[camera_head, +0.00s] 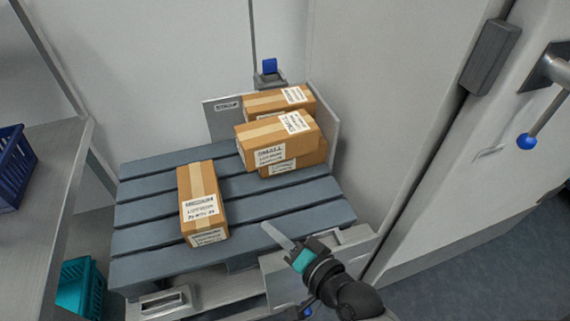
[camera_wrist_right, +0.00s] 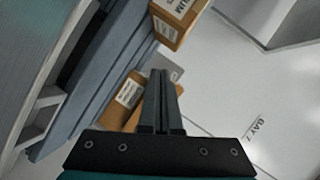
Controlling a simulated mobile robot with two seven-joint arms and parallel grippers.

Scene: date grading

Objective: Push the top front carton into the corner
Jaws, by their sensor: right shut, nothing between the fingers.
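The top front carton (camera_head: 277,138), brown with pale tape and white labels, rests on a lower carton (camera_head: 297,170), which it mostly hides. It sits slightly skewed and overhangs the lower carton on the left. Another carton (camera_head: 264,103) stands behind it against the grey corner plates (camera_head: 216,120). My right gripper (camera_head: 265,226) is shut and empty, over the pallet's front right part, in front of the stack and apart from it. My left gripper is not in view.
A lone carton (camera_head: 186,190) lies on the slatted blue-grey pallet (camera_head: 145,215), left of the stack. Bare slats lie between them. A wall and door post close off the right side. A metal shelf (camera_head: 50,190) and teal crate (camera_head: 80,285) are at the left.

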